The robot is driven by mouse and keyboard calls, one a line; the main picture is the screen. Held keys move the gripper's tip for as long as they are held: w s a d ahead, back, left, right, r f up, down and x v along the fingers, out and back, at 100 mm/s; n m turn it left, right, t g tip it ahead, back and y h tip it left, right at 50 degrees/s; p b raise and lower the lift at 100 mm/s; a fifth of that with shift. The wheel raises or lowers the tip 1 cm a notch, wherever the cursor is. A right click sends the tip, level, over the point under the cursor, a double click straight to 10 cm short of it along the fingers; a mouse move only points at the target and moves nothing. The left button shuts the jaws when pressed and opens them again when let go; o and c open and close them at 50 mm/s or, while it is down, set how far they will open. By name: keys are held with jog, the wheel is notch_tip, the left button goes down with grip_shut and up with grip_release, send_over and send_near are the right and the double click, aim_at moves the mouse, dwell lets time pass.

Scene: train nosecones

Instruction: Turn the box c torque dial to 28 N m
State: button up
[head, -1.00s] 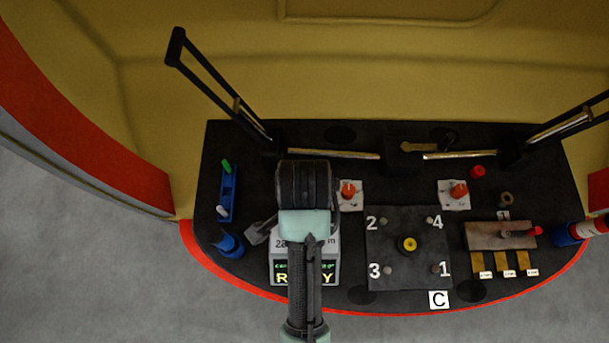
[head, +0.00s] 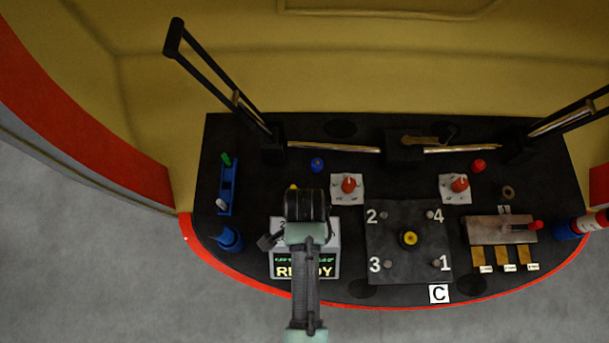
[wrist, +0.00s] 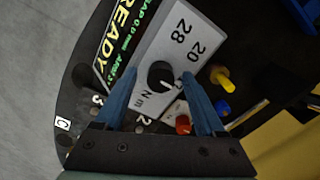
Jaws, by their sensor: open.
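The torque box (head: 331,255) stands on the black console with a lit READY display (head: 303,271) on its front. In the wrist view its grey top (wrist: 177,42) carries 28, 20 and N m. The round black dial (wrist: 160,75) sits on that top. A light pointer mark on the dial faces the lower right, away from the 28. My gripper (wrist: 158,71) is open, with one blue finger on each side of the dial. I cannot tell whether the fingers touch it. In the head view my arm hides the dial. A C label (head: 439,293) lies at the console's front edge.
A dark plate (head: 387,244) numbered 1 to 4 with a yellow-centred knob (head: 410,239) lies right of the box. Red knobs (head: 349,185) on white plates and a blue cap (head: 317,165) stand behind. A blue holder (head: 228,187) is at left.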

jog(key=shift+c, duration=0.4)
grip_shut()
jog(key=shift+r+n+p, duration=0.1)
jog(key=shift+n+p, duration=0.25)
jog(key=shift+n, duration=0.05)
jog(key=n+p, duration=0.2)
jog(key=shift+r+n, duration=0.1)
jog(key=shift+n, duration=0.3)
jog(key=n+p, duration=0.3)
jog(key=n, duration=0.2)
jog(key=shift+n, duration=0.3)
jog(key=n+p, duration=0.1)
jog(key=n, duration=0.3)
jog(key=shift+w, duration=0.1)
jog(key=n+p, duration=0.1)
jog(key=n, duration=0.3)
jog(key=shift+f+n, duration=0.2)
jog(key=shift+n, duration=0.3)
